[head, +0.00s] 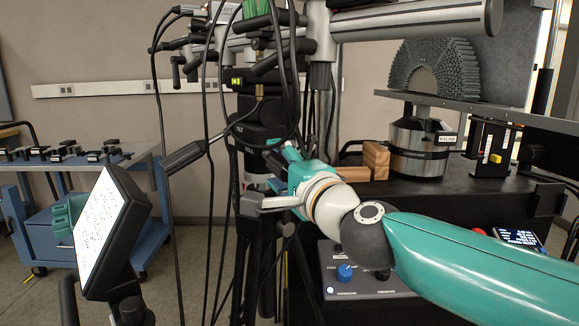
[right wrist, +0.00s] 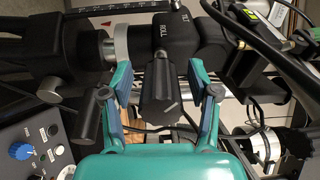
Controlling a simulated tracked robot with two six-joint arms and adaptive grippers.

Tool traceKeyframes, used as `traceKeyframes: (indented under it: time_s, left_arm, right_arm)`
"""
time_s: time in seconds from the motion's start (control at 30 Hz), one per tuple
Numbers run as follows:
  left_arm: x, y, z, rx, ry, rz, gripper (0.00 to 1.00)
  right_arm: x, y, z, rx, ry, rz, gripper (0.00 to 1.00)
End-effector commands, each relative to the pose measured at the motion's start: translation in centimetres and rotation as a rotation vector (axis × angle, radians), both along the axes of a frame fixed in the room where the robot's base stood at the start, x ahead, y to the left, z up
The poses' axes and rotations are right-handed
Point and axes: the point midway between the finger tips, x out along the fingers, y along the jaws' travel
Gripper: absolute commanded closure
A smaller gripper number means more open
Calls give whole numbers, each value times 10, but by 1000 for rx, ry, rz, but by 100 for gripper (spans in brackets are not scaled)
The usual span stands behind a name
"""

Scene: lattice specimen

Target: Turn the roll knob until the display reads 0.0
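The roll knob (right wrist: 158,102) is a dark, faceted knob with a pale mark, below the black housing lettered ROLL (right wrist: 160,42) in the right wrist view. My right gripper (right wrist: 159,78) is open, with one teal finger on each side of the knob and gaps visible between fingers and knob. In the head view my right gripper (head: 284,168) reaches the black tripod head, and the knob is largely hidden there.
Black cables (head: 212,150) hang in front of the tripod head. A grey lever (head: 265,203) is close to my right gripper. A control box with a blue knob (head: 344,272) stands below my right arm.

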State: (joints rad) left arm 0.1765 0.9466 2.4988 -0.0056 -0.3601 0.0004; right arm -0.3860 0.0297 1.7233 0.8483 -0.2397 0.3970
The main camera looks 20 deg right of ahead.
Motion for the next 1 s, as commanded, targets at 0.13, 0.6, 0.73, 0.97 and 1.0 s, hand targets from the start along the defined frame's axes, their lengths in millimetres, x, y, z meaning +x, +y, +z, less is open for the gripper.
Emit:
traceKeyframes:
  time_s: [0.13, 0.6, 0.73, 0.97, 1.0]
  left_arm:
    - [0, 0, 0, 0, 0, 0, 12]
    - [0, 0, 1, 0, 0, 0, 12]
    - [0, 0, 1, 0, 0, 0, 12]
    - [0, 0, 1, 0, 0, 0, 12]
    - [0, 0, 1, 0, 0, 0, 12]
  right_arm:
    - [0, 1, 0, -1, 1, 2, 40]
    - [-57, -10, -2, 0, -2, 4, 40]
    - [-83, -16, -3, 1, -3, 2, 40]
    - [-114, -22, -6, 0, -2, 3, 40]
    - [-117, -23, -7, 1, -1, 2, 40]
